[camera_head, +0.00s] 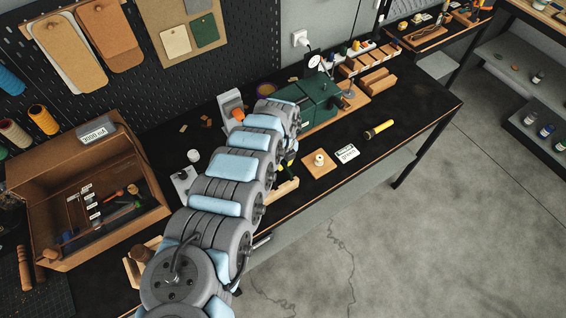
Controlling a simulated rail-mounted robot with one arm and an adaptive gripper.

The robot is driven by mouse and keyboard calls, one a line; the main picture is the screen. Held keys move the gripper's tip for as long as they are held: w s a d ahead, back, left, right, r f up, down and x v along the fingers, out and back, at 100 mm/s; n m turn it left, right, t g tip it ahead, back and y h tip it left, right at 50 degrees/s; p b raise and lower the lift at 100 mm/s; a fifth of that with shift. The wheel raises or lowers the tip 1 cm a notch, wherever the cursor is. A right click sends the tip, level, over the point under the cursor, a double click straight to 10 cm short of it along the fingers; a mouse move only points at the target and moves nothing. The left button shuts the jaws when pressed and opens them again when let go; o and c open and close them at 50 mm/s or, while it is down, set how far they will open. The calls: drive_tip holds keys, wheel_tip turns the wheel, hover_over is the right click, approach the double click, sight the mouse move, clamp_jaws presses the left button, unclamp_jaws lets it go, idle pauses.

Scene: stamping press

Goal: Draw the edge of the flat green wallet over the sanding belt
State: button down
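My grey and light-blue arm reaches from the bottom of the view up to a green machine (320,92) on the black workbench. My gripper, at the far end of the arm, is mostly hidden behind the arm's own links. I cannot see its fingertips or whether it holds anything. I cannot make out the flat green wallet on the bench; it may be behind the arm. A flat green piece (204,31) hangs on the board at the back, but I cannot tell what it is. The sanding belt cannot be made out clearly near the green machine.
A brown open case (48,186) with small tools stands at left. The bench's right end (425,105) is mostly clear.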

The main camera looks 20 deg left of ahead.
sight(283, 163)
drive_tip(key=shift+r, duration=0.15)
drive_tip(key=shift+r+p, duration=0.45)
drive_tip(key=shift+p, duration=0.05)
idle(0.4)
drive_tip(key=shift+r+p, duration=2.7)
drive_tip(key=shift+r, duration=0.85)
